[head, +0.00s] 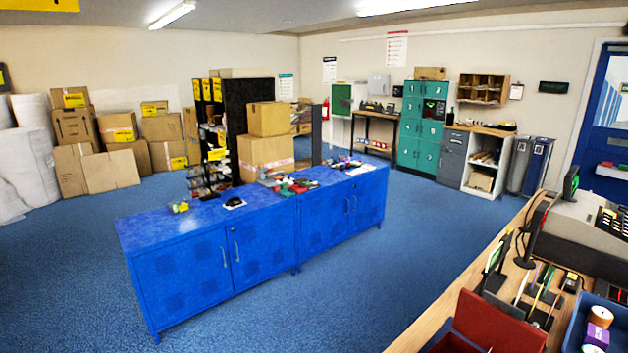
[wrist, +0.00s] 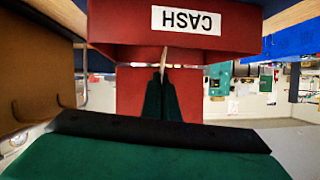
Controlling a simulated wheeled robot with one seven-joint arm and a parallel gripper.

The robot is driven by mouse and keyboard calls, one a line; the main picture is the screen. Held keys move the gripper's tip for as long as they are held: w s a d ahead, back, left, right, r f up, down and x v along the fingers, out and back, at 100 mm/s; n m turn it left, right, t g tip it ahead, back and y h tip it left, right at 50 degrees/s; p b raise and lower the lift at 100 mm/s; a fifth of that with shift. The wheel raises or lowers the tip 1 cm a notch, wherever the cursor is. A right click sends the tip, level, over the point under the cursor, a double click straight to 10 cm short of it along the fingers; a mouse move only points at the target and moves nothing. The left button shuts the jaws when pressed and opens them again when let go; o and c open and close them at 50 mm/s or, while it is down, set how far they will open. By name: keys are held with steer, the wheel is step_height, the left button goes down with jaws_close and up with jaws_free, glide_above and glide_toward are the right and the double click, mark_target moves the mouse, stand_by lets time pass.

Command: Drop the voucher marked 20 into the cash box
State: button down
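In the wrist view, which is upside down, the red cash box (wrist: 125,22) carries a white label reading CASH. A red panel (wrist: 132,95), apparently its raised lid, stands behind my fingers. My gripper (wrist: 164,72) has its dark green fingers close together on a thin pale slip (wrist: 164,57), seen nearly edge-on. This looks like the voucher; its number cannot be read. Its free end points at the box's edge; I cannot tell whether it is inside. In the head view a red panel (head: 497,322), likely the same lid, shows at the bottom edge. My gripper is not seen there.
The wooden counter (head: 440,325) also holds pens (head: 540,285), dark upright stands (head: 493,262), a grey till (head: 575,235) and a blue tray (head: 578,325) of small goods, all close to the red panel. Blue cabinets (head: 255,255) stand across an open floor.

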steer(key=shift+f, duration=0.15)
steer(key=c, duration=2)
jaws_free()
steer(key=v, duration=1)
steer(key=shift+s+a, duration=0.25)
steer(key=shift+s, duration=0.05)
